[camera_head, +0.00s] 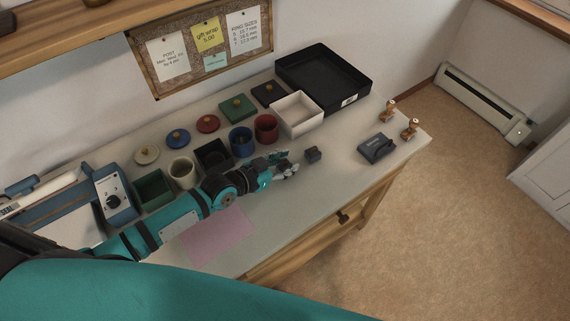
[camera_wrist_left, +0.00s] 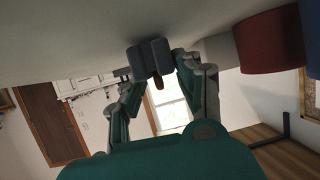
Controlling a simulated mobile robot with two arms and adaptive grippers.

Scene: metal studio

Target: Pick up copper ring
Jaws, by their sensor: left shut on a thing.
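My left gripper (camera_head: 292,168) reaches in from the left, low over the middle of the white tabletop. In the left wrist view its two dark fingertip pads (camera_wrist_left: 151,60) are close together. A small copper-brown piece, apparently the copper ring (camera_wrist_left: 158,84), shows between them; most of it is hidden by the pads. The ring cannot be made out in the head view. My right gripper is not in view.
A red cup (camera_head: 266,128), a blue cup (camera_head: 241,141) and a black box (camera_head: 213,156) stand behind my left arm. A white box (camera_head: 297,113) and large black tray (camera_head: 325,78) lie farther back. A dark pad (camera_head: 377,148) and two stamps are at right.

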